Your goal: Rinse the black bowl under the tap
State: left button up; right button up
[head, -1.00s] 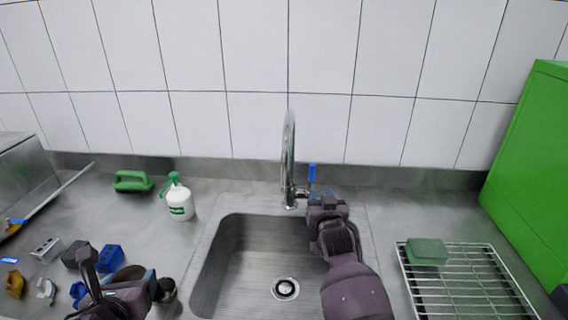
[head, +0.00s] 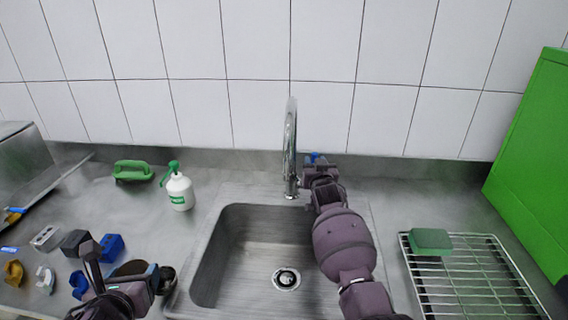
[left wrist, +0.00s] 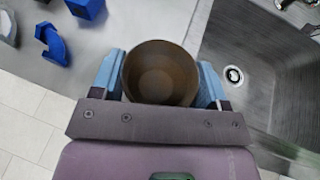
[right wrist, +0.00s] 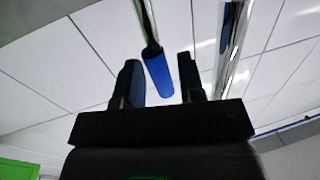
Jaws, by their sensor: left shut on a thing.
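The dark bowl (left wrist: 160,75), brownish inside, sits between the blue fingers of my left gripper (left wrist: 161,80), which is shut on it. In the head view, my left gripper (head: 142,278) and the bowl (head: 130,269) are left of the sink (head: 232,262), over the counter; the bowl is mostly hidden there. The tap (head: 290,150) stands behind the sink, and no water shows from it. My right gripper (head: 318,168) is at the tap's blue lever (head: 316,157). In the right wrist view, its open fingers (right wrist: 160,82) stand apart either side of the lever (right wrist: 158,72), with gaps.
Blue, grey and yellow parts (head: 112,247) lie at left. A wire rack (head: 465,275) with a green sponge (head: 430,240) is right of the sink. The basin is empty.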

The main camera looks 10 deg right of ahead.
jog(key=shift+w, duration=0.5)
jog(key=shift+c, duration=0.4)
grip_shut()
